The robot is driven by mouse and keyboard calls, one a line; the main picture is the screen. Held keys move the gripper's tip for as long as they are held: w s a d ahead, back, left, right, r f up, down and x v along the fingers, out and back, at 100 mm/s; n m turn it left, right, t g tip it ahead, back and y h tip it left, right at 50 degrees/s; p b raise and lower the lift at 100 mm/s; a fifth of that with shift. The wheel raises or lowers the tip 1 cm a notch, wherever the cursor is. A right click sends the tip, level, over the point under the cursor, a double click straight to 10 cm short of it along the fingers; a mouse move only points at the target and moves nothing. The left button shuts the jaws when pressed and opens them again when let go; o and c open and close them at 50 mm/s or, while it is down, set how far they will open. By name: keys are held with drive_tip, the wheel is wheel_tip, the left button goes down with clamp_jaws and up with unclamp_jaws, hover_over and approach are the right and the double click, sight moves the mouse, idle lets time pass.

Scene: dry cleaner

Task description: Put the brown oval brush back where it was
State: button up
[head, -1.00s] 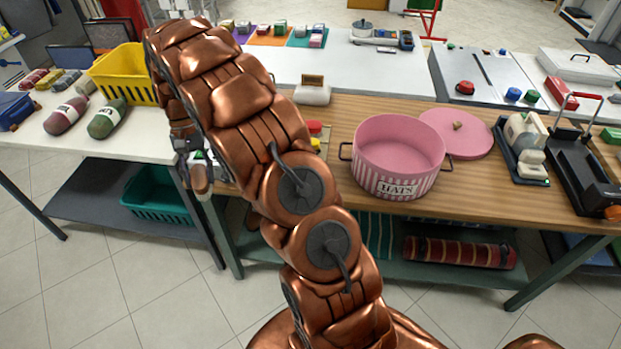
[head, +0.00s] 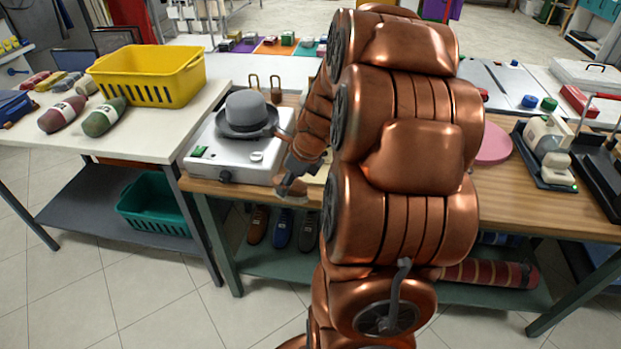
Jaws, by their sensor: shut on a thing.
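My gripper (head: 298,167) is in the middle of the head view, at the left part of the wooden counter. It points down and is shut on the brown oval brush (head: 291,187), which shows as a small brown piece with a paler underside. The brush is near the counter's front edge, just right of the white appliance. I cannot tell whether it touches the counter. My arm hides much of the counter to the right of it.
A grey hat (head: 246,114) sits on the white appliance (head: 222,160) close left of my gripper. Two brass padlock-like items (head: 275,88) stand behind. A pink lid (head: 493,145) and a white machine (head: 548,150) are to the right. A yellow basket (head: 150,75) stands on the left table.

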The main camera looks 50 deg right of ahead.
drive_tip(key=shift+s+d+f+m, duration=0.2)
drive_tip(key=shift+s+m, duration=0.15)
drive_tip(key=shift+m, duration=0.25)
drive_tip(key=shift+w+d, duration=0.1)
drive_tip(key=shift+d, duration=0.1)
drive_tip(key=w+d+p, duration=0.1)
drive_tip(key=w+d, duration=0.1)
drive_tip(key=d, duration=0.2)
drive_tip(key=w+d+p, duration=0.1)
drive_tip(key=w+d, duration=0.1)
drive_tip(key=d, duration=0.2)
drive_tip(key=w+d+f, duration=0.1)
drive_tip(key=w+d, duration=0.2)
drive_tip(key=d, duration=0.1)
drive_tip(key=shift+d+f+p, duration=0.1)
drive_tip(key=shift+p, duration=0.3)
drive_tip(key=shift+w+d+f, duration=0.25)
drive_tip(key=shift+w+d, duration=0.05)
drive_tip(key=shift+d, duration=0.25)
drive_tip(key=shift+f+p, duration=0.65)
drive_tip(key=shift+f, duration=1)
drive_tip(key=o, duration=1.1)
drive_tip(key=shift+f, duration=0.15)
